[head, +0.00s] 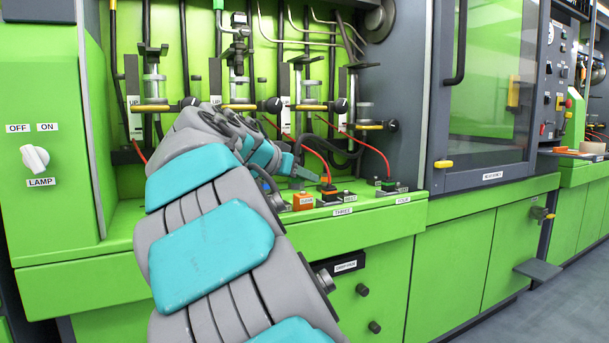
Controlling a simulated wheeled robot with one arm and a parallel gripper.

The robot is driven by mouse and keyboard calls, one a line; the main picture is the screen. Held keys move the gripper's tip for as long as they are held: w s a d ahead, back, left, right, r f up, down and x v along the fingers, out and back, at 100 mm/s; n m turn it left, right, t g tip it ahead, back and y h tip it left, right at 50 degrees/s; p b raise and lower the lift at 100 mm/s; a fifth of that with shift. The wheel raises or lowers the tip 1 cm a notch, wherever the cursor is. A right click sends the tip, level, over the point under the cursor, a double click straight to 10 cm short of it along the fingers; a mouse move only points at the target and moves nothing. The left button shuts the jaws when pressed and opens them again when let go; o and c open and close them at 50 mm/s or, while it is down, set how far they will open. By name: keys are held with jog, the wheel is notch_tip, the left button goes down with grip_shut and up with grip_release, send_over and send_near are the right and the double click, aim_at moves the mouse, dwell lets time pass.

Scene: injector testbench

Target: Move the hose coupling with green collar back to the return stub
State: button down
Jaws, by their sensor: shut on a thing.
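My gripper (303,173) is small in the head view, low over the bench ledge at the station labelled THREE. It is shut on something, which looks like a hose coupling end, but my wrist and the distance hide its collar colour. A coupling with a greenish collar (388,184) stands further right near the label FOUR, with a red hose arching up. I cannot tell which fitting is the return stub; the small labels are unreadable.
An orange block (303,201) and a grey labelled block (349,195) sit on the ledge (375,211) close to my gripper. Vertical clamps with brass-coloured bars (238,106) stand behind. A grey side wall (405,90) bounds the bay on the right. Loose hoses hang nearby.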

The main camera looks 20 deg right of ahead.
jog(key=s+a, duration=0.2)
jog(key=s, duration=0.1)
jog(key=shift+s+a+r, duration=0.1)
jog(key=shift+s+r, duration=0.1)
jog(key=shift+s, duration=0.1)
jog(key=shift+b, duration=0.5)
dwell(0.6)
